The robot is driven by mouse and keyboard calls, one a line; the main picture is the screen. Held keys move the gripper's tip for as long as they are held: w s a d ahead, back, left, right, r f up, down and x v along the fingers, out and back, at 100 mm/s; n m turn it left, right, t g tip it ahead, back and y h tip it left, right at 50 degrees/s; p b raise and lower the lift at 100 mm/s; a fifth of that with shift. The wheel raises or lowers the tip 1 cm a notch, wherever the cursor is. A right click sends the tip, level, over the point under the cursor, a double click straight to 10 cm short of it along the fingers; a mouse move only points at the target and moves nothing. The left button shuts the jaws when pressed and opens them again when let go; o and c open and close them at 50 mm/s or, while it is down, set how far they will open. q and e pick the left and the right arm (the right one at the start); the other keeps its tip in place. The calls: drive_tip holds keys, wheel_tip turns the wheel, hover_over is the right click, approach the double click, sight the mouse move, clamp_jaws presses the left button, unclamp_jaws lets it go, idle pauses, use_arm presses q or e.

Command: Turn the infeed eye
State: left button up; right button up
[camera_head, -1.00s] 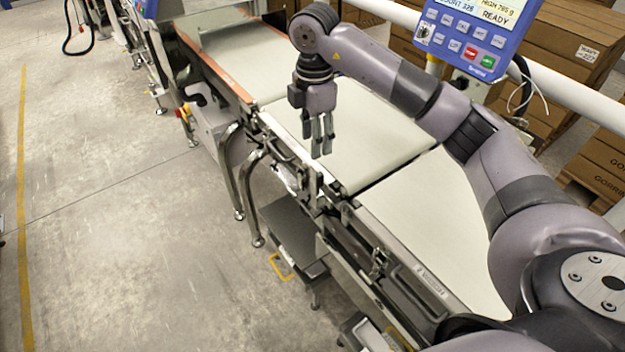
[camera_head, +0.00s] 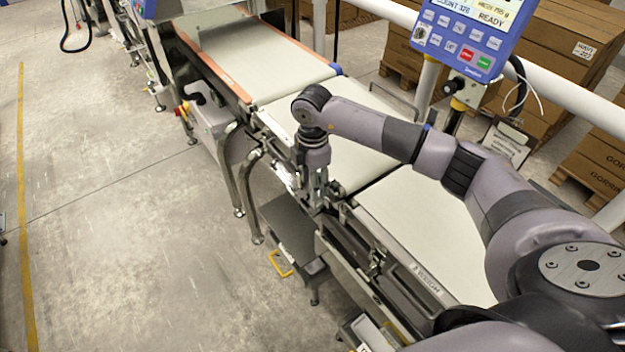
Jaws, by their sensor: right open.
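My right gripper (camera_head: 316,192) points down at the near side rail (camera_head: 272,146) of the checkweigher, by the joint between two belt sections. It is open, and its fingers are around or right beside the small metal bracket fittings there. The infeed eye cannot be picked out clearly; the fingers and wrist cover much of the fittings at this spot. I cannot tell whether the fingers touch anything. My left gripper is not in view.
The pale middle belt (camera_head: 345,125) and the nearer belt (camera_head: 425,225) are empty. A blue control panel (camera_head: 466,32) stands on a post at the upper right, with cartons (camera_head: 560,50) behind. A grey step (camera_head: 288,228) is below the rail. The floor at left is clear.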

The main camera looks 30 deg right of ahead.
clamp_jaws()
idle(0.4)
drive_tip(key=shift+n, duration=0.7)
unclamp_jaws()
drive_tip(key=shift+s+d, duration=0.1)
drive_tip(key=shift+s, duration=0.05)
